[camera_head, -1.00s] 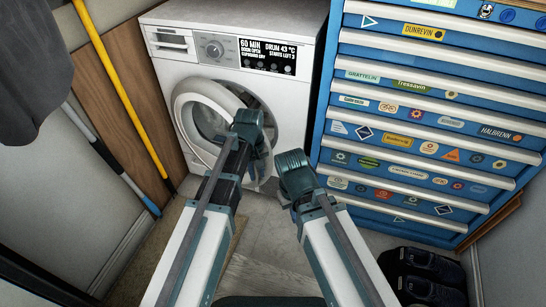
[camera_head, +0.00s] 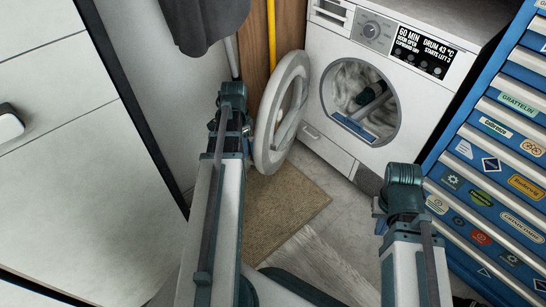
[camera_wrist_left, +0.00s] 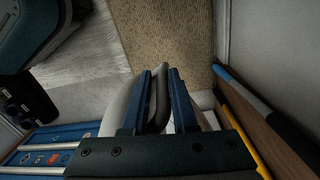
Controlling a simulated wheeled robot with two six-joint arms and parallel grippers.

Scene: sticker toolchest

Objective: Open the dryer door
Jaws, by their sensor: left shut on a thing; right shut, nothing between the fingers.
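The dryer (camera_head: 385,80) stands at the back with its round door (camera_head: 280,112) swung wide to the left, the opening bare. In the left wrist view, the blue fingers of my left gripper (camera_wrist_left: 160,72) are on either side of a dark grey curved part of the door, held between them. In the head view the left wrist hides most of this grip. My right gripper (camera_head: 378,207) is shut and empty in front of the dryer, low and near the drawers. It is mostly hidden by its own wrist.
Pale laundry (camera_head: 352,85) and a dark tool with a blue bar show in the drum opening. A blue tool chest (camera_head: 490,150) stands close on the right. A brown mat (camera_head: 285,210) lies on the floor below the door. Dark cloth (camera_head: 205,22) hangs at upper left.

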